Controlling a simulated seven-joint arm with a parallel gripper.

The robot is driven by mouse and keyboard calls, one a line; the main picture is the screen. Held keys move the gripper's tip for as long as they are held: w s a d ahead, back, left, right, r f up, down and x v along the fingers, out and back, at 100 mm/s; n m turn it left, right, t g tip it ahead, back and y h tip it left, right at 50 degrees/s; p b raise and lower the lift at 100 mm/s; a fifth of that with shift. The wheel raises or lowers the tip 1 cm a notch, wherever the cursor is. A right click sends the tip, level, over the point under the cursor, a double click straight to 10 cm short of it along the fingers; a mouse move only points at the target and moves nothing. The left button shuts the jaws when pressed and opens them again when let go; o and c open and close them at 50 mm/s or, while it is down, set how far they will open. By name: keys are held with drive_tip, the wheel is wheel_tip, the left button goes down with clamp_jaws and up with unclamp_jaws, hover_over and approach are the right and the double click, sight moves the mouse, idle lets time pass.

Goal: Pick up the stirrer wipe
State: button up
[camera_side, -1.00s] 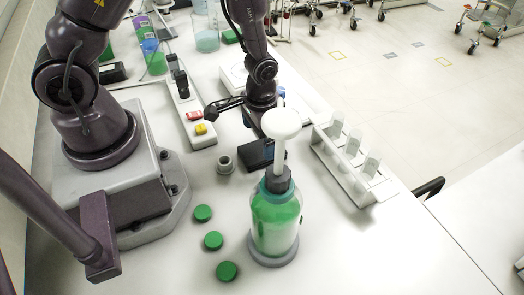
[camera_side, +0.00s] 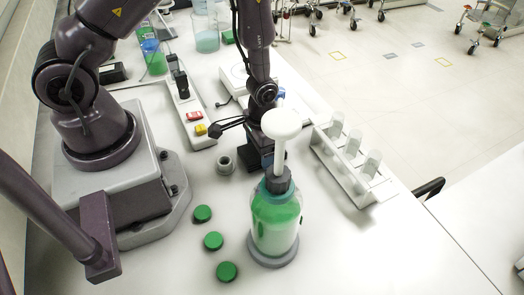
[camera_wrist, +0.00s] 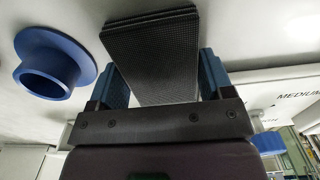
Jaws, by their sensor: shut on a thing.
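A black, finely ribbed flat block, which I take to be the stirrer wipe (camera_wrist: 155,50), lies between the two blue fingers of my gripper (camera_wrist: 162,82) in the wrist view. The fingers are shut on its sides. In the side view my gripper (camera_side: 262,150) is low at the table behind the green bottle, and the wipe is mostly hidden there by the gripper and the bottle's white pump top. I cannot tell whether the wipe still touches the table.
A green bottle (camera_side: 275,222) with a tall white top stands in front of my gripper. A white rack (camera_side: 345,170) with clear tubes is to the right. Several green caps (camera_side: 213,241) and a small grey ring (camera_side: 225,165) lie left. A blue flanged ring (camera_wrist: 55,62) shows in the wrist view.

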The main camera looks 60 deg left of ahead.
wheel_tip(320, 180, up, 10)
idle(0.7)
